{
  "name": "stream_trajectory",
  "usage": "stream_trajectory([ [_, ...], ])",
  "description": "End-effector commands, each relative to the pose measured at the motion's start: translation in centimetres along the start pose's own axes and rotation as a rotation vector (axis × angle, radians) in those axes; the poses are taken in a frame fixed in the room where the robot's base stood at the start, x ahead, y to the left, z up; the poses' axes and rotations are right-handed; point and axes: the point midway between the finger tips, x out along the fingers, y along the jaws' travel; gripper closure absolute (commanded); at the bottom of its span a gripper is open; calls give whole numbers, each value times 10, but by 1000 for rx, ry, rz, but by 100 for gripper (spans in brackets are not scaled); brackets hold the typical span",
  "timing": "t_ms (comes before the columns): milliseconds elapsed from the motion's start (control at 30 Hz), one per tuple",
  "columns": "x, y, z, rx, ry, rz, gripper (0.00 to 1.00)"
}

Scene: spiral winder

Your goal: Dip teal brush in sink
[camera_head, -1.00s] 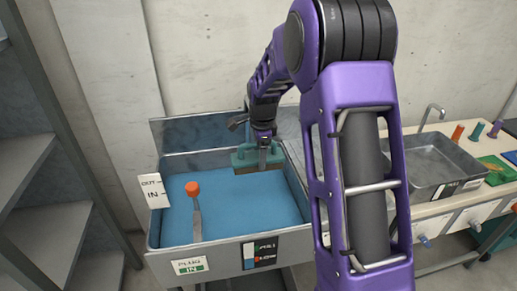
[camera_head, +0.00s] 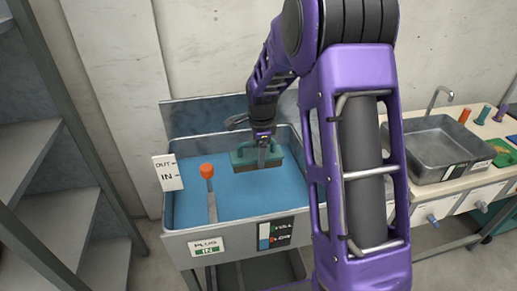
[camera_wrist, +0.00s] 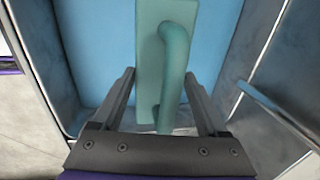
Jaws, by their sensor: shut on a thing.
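The teal brush (camera_head: 243,157) has a block back, a loop handle and a brown bristle side facing down. My gripper (camera_head: 264,160) is shut on its handle, which also shows between the fingers in the wrist view (camera_wrist: 174,65). The brush hangs inside the outline of the large metal sink (camera_head: 233,226), toward its back right. The sink holds blue water (camera_head: 240,198). The bristles look at or just above the water; I cannot tell whether they touch it.
An orange-topped plug lever (camera_head: 208,171) stands in the sink's left part. An OUT/IN sign (camera_head: 167,173) is on the left rim. A grey shelf (camera_head: 30,150) stands at the left. A smaller metal basin (camera_head: 432,150) with a tap is on the counter at the right.

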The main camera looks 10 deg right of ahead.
Motion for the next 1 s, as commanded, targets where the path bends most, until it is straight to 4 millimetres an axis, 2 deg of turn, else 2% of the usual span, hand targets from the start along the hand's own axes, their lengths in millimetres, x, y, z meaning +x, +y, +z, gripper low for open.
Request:
stream_trajectory([
  [33, 11, 2, 0, 0, 0, 0, 68],
  [700, 90, 18, 0, 0, -1, 1, 68],
  [1000, 117, 24, 1, 0, -1, 1, 68],
])
